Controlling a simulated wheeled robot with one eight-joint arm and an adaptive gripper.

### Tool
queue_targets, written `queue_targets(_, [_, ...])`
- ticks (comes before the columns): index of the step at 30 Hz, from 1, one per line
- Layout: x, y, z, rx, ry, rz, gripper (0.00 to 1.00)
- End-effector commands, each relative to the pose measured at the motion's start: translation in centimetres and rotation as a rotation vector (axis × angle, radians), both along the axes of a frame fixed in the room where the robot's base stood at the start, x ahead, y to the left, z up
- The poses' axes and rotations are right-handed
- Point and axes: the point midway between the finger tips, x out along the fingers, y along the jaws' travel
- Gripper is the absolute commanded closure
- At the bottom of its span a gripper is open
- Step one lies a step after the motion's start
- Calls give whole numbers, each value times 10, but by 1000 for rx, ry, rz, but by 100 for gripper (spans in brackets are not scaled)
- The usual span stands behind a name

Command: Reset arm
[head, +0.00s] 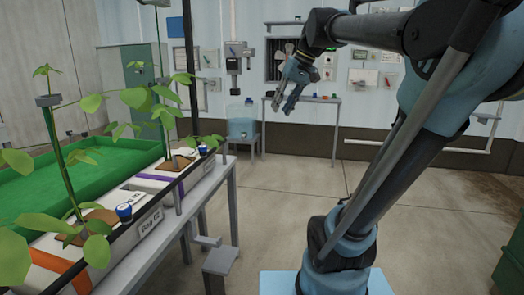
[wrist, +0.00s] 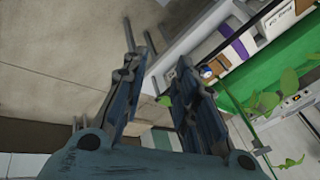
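My gripper (head: 284,103) hangs in the air in the upper middle of the head view, at the end of my raised blue and black arm. Its two fingers point down and stand apart with nothing between them. The wrist view shows the same open gripper (wrist: 157,72), with bare floor and the edge of a bench beyond the fingertips. It touches nothing that I can see.
A grey bench (head: 232,190) with plants in white slabs and blue-capped parts stands at the left, beside a green tray (head: 28,195). A small table (head: 333,102) stands at the back wall, next to a blue container (head: 241,128). The floor (head: 285,200) between is clear.

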Motion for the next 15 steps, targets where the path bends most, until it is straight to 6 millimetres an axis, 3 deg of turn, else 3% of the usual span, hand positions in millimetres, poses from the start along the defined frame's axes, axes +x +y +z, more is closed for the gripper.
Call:
queue_targets(1, [-14,-10,-26,-25,3,-19,73])
queue_targets(3, [-31,-23,-60,-63,8,-47,73])
queue_targets(15, [-132,-95,-252,-268,25,-203,73])
